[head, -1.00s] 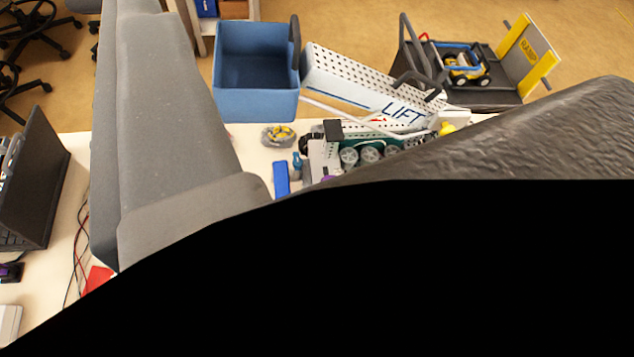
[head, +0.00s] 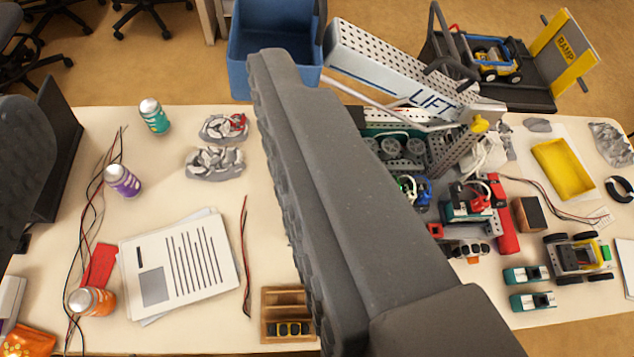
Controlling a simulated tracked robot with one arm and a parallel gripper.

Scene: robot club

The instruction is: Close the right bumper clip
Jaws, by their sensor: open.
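My gripper (head: 152,105) is open and empty. One dark finger stands at the left edge. The other, with a ridged inner side, runs large across the middle and hides part of the table. Right of it stands a build of grey, teal and red parts (head: 470,205), with wires and wheels, beneath a white perforated beam marked LIFT (head: 400,68). I cannot pick out the right bumper clip or tell whether it is open; it may be small or hidden. Two small teal and grey pieces (head: 525,274) (head: 532,301) lie apart on the table at right.
Papers (head: 180,265), cans (head: 123,181) and wires lie on the left of the table. A wooden tray (head: 283,300) is at the front. A yellow tray (head: 563,168) and a wheeled vehicle (head: 578,256) are at right. A blue bin (head: 272,45) stands behind.

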